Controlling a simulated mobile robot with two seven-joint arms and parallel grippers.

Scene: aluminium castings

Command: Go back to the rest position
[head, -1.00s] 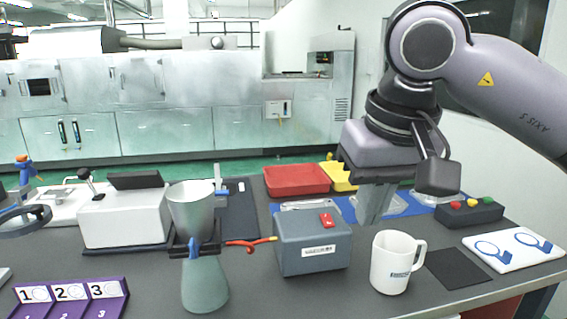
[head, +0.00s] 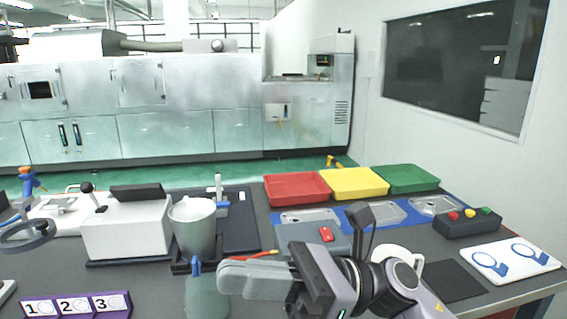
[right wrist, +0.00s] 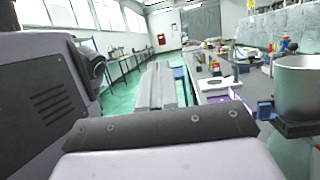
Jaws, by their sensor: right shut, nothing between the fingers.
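My right gripper (head: 228,277) is low in front of the table in the head view, its fingers pointing left. Its fingers are shut with nothing between them, and they also show in the right wrist view (right wrist: 157,88). My right arm comes in from the bottom right of the head view. My left gripper is not in view.
A metal cup (head: 192,230) on a stand is just behind the fingertips; it also shows in the right wrist view (right wrist: 305,90). Red (head: 296,188), yellow (head: 353,184) and green (head: 408,179) trays stand at the back. Castings (head: 435,205) lie on a blue mat. A purple numbered rack (head: 122,314) is front left.

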